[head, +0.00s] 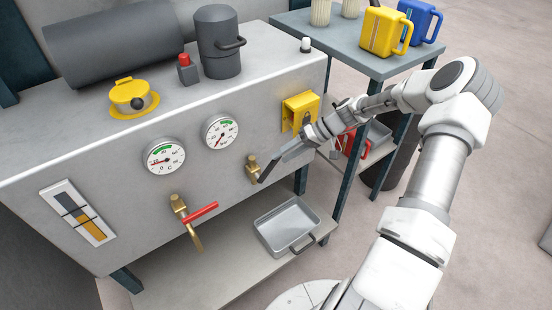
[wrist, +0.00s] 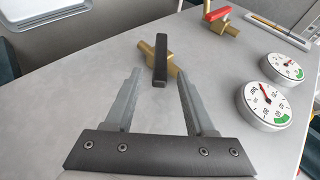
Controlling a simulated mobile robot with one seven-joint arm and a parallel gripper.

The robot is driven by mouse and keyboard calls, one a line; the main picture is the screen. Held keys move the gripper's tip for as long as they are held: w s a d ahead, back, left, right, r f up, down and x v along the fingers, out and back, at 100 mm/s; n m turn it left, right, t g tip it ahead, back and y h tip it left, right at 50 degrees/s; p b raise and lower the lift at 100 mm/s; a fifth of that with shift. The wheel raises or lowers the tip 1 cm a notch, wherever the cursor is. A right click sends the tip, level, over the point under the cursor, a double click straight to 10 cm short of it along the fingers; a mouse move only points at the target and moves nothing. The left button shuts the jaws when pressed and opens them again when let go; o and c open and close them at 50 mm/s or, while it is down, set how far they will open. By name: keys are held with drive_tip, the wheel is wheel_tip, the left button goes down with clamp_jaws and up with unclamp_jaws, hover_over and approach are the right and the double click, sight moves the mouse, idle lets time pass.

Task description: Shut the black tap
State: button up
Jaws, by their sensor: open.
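The black tap has a brass body (head: 252,166) on the front of the grey machine, low and right of the gauges. Its black bar handle (wrist: 160,58) shows whole in the wrist view, lying slantwise to the brass body. My gripper (head: 284,155) reaches in from the right in the head view, close to this tap. In the wrist view my gripper (wrist: 159,74) is open. The near end of the handle appears between its two fingertips, with gaps on both sides. I cannot tell whether the fingers touch it.
A red-handled tap (head: 200,213) is left of the black tap. Two round gauges (head: 165,156) sit above, and a yellow bracket (head: 300,111) is above right. A metal tray (head: 288,228) stands on the shelf below. A side table (head: 350,45) with jugs stands behind my arm.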

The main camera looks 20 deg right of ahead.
drive_tip(key=p+v, duration=0.2)
drive_tip(key=v, duration=1.1)
drive_tip(key=shift+p, duration=0.3)
drive_tip(key=shift+s, duration=0.1)
drive_tip(key=shift+c, duration=0.3)
